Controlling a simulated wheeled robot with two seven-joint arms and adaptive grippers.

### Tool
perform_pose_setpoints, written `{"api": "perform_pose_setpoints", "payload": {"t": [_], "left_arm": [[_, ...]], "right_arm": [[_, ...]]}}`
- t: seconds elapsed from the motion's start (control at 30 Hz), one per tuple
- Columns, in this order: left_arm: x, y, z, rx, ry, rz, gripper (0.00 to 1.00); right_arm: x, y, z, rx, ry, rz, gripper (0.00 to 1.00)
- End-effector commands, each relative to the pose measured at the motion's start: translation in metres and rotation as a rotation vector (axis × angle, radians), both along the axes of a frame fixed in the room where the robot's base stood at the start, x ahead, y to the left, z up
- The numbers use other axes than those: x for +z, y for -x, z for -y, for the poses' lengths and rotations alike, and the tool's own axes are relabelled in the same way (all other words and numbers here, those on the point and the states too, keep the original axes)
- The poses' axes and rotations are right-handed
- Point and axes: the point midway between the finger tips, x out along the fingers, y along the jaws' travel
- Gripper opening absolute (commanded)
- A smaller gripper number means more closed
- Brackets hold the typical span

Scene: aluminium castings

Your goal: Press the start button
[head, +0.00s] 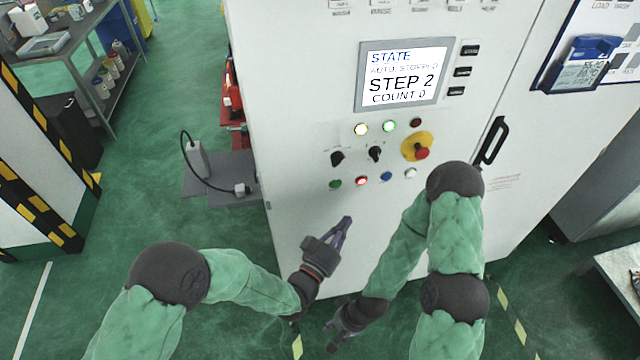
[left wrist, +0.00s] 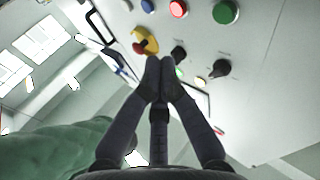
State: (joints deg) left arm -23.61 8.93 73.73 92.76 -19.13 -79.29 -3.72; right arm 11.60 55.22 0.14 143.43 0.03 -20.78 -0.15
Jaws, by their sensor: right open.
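The white control cabinet carries a row of buttons: a green button (head: 335,183), a lit red button (head: 361,181), a blue button (head: 386,176) and a white button (head: 411,173). Their labels are too small to read. The green button also shows at the top of the left wrist view (left wrist: 224,11). My left gripper (head: 346,221) is shut and empty, below the button row and to the right of the green button. Its fingertips meet in the left wrist view (left wrist: 161,60). My right gripper (head: 337,336) is low beside the cabinet's foot, open and small in view.
Above the buttons are two black selector knobs (head: 375,153), a red emergency stop (head: 421,153) on yellow, and lamps. The display (head: 402,75) reads "AUTO STOPPED, STEP 2, COUNT 0". A black door handle (head: 492,141) sticks out at right. A grey shelf (head: 222,178) stands left of the cabinet.

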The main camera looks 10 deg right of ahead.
Motion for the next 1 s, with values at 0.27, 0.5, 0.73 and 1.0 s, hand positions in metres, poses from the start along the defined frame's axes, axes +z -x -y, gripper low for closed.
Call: {"api": "perform_pose_setpoints", "payload": {"t": [0.27,0.5,0.73,1.0], "left_arm": [[0.010,0.005,0.005,-0.013,0.019,0.034,0.00],[0.010,0.004,0.005,-0.012,0.018,0.032,0.00],[0.009,-0.013,0.004,-0.009,0.020,0.032,0.00],[0.008,-0.047,0.003,-0.010,0.019,0.032,0.00]], "right_arm": [[0.001,0.000,0.000,0.000,0.000,0.000,0.42],[0.001,0.000,0.000,0.000,0.000,0.000,0.42],[-0.002,0.000,0.000,0.000,0.000,0.000,0.42],[-0.008,0.000,0.000,0.000,0.000,0.000,0.42]]}}
